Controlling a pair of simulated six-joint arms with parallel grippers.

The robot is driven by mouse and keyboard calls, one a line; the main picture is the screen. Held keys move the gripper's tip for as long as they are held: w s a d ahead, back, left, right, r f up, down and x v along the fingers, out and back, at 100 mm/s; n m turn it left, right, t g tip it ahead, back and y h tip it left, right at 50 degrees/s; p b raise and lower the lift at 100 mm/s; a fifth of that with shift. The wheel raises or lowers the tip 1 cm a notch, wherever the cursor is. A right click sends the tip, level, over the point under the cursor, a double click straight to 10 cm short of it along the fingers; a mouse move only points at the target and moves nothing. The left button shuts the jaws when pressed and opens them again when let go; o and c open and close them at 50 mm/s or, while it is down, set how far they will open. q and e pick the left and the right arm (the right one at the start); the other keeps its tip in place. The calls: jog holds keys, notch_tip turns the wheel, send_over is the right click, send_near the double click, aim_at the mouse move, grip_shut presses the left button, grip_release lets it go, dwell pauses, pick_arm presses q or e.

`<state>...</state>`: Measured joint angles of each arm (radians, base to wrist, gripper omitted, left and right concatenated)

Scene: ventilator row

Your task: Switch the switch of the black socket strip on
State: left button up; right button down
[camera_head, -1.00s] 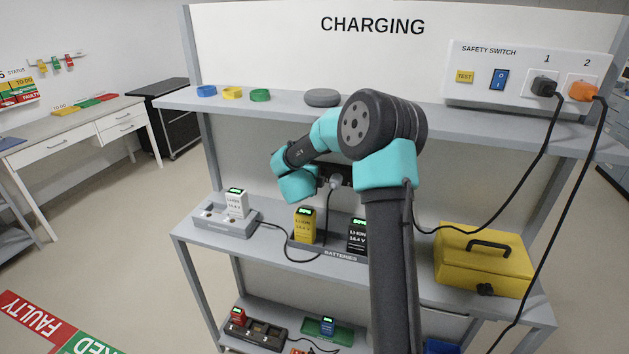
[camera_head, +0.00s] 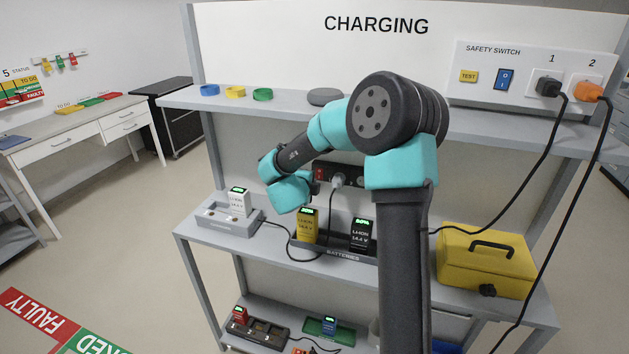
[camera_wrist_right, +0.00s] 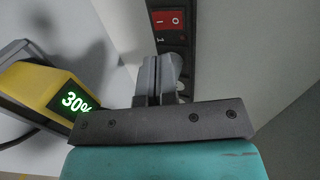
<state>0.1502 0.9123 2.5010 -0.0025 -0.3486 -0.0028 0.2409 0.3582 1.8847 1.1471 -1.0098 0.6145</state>
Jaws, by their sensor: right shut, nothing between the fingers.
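The black socket strip (camera_head: 349,178) is mounted on the back panel, above the yellow and black batteries. Its red rocker switch (camera_head: 320,174) is at the left end, with a grey plug (camera_head: 338,181) beside it. In the right wrist view the red switch (camera_wrist_right: 167,20) shows its I and O marks, just beyond the fingertips. My right gripper (camera_wrist_right: 161,62) is shut and empty, with its fingers in front of the strip and apparently short of the switch. Whether they touch the strip I cannot tell. My left gripper is in neither view.
A yellow battery (camera_head: 308,226) and a black battery (camera_head: 361,235) stand in the charger below the strip. A white battery (camera_head: 238,203) stands to the left. A cable hangs from the plug. The upper shelf (camera_head: 280,105) runs above, and a yellow case (camera_head: 487,262) stands right.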

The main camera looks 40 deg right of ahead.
aim_at(319, 179)
jog(key=v, duration=0.5)
jog(key=shift+s+a+r, duration=0.1)
jog(key=shift+a+r, duration=0.15)
jog(key=shift+f, duration=0.15)
jog(key=shift+s+a+f+y, duration=0.15)
jog(key=shift+f+y, duration=0.15)
jog(key=shift+f, duration=0.25)
jog(key=x, duration=1.2)
jog(key=shift+d+r, duration=0.2)
jog(key=shift+d, duration=0.35)
jog(key=shift+w+d, duration=0.45)
